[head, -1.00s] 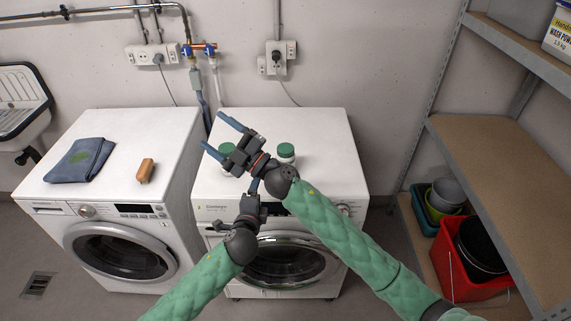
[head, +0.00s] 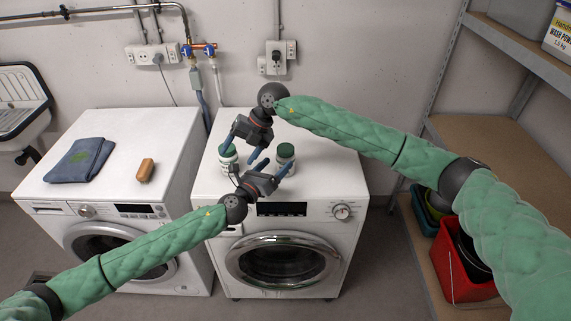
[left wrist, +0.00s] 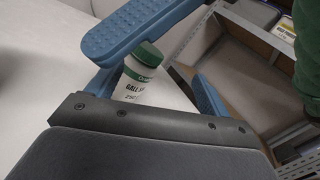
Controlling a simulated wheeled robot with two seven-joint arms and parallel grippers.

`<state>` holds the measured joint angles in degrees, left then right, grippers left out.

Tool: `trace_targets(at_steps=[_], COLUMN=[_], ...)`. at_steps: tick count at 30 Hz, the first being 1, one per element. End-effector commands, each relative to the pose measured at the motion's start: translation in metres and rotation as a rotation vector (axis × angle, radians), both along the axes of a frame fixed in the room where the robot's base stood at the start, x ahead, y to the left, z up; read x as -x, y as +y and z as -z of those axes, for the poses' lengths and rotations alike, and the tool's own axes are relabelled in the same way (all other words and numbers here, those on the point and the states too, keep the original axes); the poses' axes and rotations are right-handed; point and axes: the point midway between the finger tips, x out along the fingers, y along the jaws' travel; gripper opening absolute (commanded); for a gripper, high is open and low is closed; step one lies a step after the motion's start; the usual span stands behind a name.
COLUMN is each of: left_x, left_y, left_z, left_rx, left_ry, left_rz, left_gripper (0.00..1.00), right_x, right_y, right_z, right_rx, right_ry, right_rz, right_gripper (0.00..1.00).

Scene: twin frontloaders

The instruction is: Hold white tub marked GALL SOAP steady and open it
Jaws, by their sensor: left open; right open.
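The white tub marked GALL SOAP, with a green lid, shows in the left wrist view (left wrist: 138,80); part of its label is hidden. It appears to be the right one of two green-lidded tubs (head: 285,158) on the right washing machine. My left gripper (head: 274,168) is open in front of it; in the wrist view the tub shows between and beyond its blue fingers. I cannot tell whether they touch it. My right gripper (head: 241,147) is open, pointing down between the two tubs, one finger near the left tub's lid.
The other tub (head: 228,160) stands to the left, its label unreadable. The right washing machine (head: 325,185) has a clear top right of the tubs. A blue cloth (head: 78,160) and a brown brush (head: 145,170) lie on the left machine. Shelving (head: 490,160) stands at the right.

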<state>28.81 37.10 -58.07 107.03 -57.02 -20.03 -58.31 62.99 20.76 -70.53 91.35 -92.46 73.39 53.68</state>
Motion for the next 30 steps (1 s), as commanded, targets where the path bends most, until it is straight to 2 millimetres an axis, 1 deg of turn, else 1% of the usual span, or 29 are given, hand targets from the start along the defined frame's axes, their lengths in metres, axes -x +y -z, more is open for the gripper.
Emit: trace_targets(at_steps=[1, 6, 9, 12, 15, 20, 30], left_x=[-0.006, -0.018, -0.023, -0.026, -0.028, -0.037, -0.069], left_y=[0.003, 0.010, 0.014, 0.017, 0.017, 0.009, -0.023], left_z=[0.000, 0.006, 0.009, 0.012, 0.013, 0.013, 0.013], left_rx=[-0.053, -0.220, -0.291, -0.334, -0.353, -0.356, -0.355], left_ry=[-0.031, -0.123, -0.160, -0.182, -0.192, -0.193, -0.192], left_rz=[0.018, 0.079, 0.105, 0.121, 0.128, 0.129, 0.128], left_gripper=[0.80, 0.80, 0.80, 0.80, 0.80, 0.80, 0.80], right_x=[-0.016, -0.059, -0.076, -0.087, -0.091, -0.091, -0.091], right_y=[-0.018, -0.079, -0.107, -0.124, -0.133, -0.134, -0.133], right_z=[-0.003, -0.013, -0.023, -0.030, -0.033, -0.033, -0.033], right_rx=[0.086, 0.365, 0.479, 0.551, 0.583, 0.588, 0.585], right_ry=[-0.023, -0.078, -0.099, -0.111, -0.116, -0.117, -0.116], right_rz=[0.014, 0.075, 0.111, 0.138, 0.150, 0.153, 0.151], right_gripper=[0.70, 0.70, 0.70, 0.70, 0.70, 0.70, 0.70])
